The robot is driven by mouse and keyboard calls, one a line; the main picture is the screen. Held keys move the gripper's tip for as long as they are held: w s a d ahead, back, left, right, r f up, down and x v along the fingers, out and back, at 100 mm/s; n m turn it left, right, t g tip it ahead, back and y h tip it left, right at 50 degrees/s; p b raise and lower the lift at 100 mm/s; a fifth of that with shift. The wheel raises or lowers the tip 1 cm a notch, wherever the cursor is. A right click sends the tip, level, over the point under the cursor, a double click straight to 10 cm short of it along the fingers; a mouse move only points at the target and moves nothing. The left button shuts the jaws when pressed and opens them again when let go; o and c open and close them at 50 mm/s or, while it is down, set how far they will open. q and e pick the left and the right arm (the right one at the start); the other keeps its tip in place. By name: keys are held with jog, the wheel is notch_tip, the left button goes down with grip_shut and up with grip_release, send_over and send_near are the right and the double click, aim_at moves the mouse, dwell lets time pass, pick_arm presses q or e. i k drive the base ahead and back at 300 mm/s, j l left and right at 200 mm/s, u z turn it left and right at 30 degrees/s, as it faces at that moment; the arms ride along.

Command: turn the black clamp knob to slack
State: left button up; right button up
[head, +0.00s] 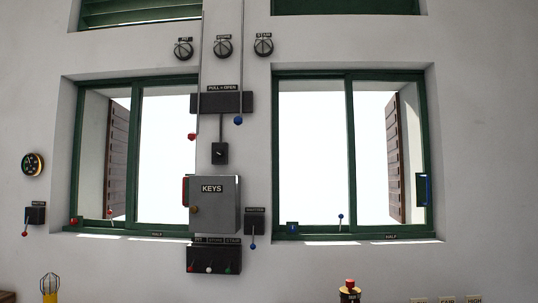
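No knob marked as a clamp or slack can be made out in the head view. A small black box (220,153) with a pale pointer mark is on the wall between the two windows; its lettering is too small to read. Three round dark fittings (223,48) sit in a row higher up under small labels. A red-topped dark object (349,289) shows at the bottom edge, its lower part cut off. Neither of my grippers is in view.
A grey KEYS box (215,204) juts from the wall above a black switch panel (214,259). Green-framed windows (351,150) stand either side. A lever box (254,221) and a gauge (33,164) are on the wall. A yellow caged lamp (49,288) is low left.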

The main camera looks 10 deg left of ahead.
aim_at(217, 152)
jog(key=i+j+z, duration=0.15)
jog(key=j, duration=0.25)
jog(key=i+j+z, duration=0.15)
jog(key=j, duration=0.25)
jog(key=i+j+z, duration=0.15)
jog(key=j, duration=0.3)
jog(key=i+j+z, duration=0.15)
jog(key=j, duration=0.3)
jog(key=i+j+z, duration=0.15)
jog(key=j, duration=0.3)
jog(key=i+j+z, duration=0.15)
jog(key=j, duration=0.3)
